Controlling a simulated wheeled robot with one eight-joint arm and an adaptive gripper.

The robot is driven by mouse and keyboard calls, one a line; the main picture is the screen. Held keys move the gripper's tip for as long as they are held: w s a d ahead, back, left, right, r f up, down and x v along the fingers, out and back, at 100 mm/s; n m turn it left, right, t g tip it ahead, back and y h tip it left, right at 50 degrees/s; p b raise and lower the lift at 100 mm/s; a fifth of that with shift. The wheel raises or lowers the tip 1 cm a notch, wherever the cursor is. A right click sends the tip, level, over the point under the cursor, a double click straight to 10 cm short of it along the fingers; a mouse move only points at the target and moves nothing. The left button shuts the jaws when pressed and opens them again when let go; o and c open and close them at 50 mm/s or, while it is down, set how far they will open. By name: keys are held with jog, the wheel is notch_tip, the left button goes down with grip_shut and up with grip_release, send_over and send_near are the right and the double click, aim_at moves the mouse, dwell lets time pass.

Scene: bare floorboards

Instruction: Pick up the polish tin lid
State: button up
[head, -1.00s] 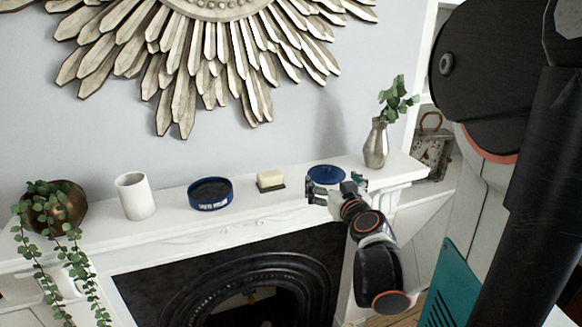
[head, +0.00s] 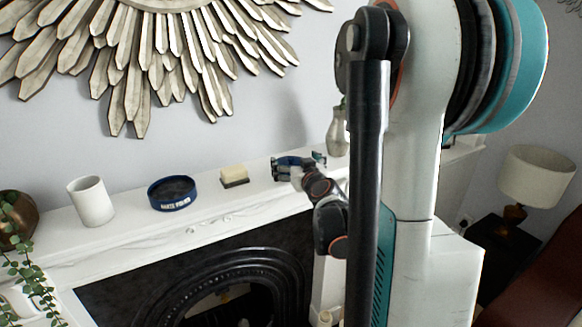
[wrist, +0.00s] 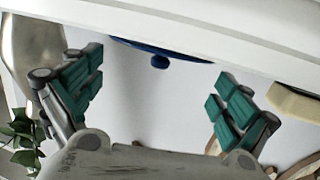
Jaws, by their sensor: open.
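The polish tin lid is a round blue disc with a small knob, near the right part of the white mantel shelf. In the wrist view the lid (wrist: 185,53) lies top centre, partly cut off by the pale shelf edge, with its knob towards me. My gripper (wrist: 155,90) is open, one green-padded finger on either side of the lid in that view, with nothing between the pads. In the head view my gripper (head: 298,164) is at the lid's place and hides most of it. The dark blue polish tin (head: 172,194) stands farther left, open on top.
A cream block with a dark base (head: 234,177) stands between the tin and my gripper. A white cup (head: 92,201) and a trailing plant (head: 18,235) are farther left. A metal vase (head: 338,135) stands close on the right, partly hidden by my arm. The fireplace is below.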

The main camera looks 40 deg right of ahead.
aim_at(291, 160)
jog(key=x, duration=0.4)
jog(key=shift+w+d, duration=0.1)
jog(key=shift+w, duration=0.05)
jog(key=shift+r, duration=0.1)
jog(key=c, duration=1.5)
jog(key=shift+s, duration=0.25)
jog(key=c, duration=0.3)
jog(key=shift+a, duration=0.25)
jog(key=shift+c, duration=0.2)
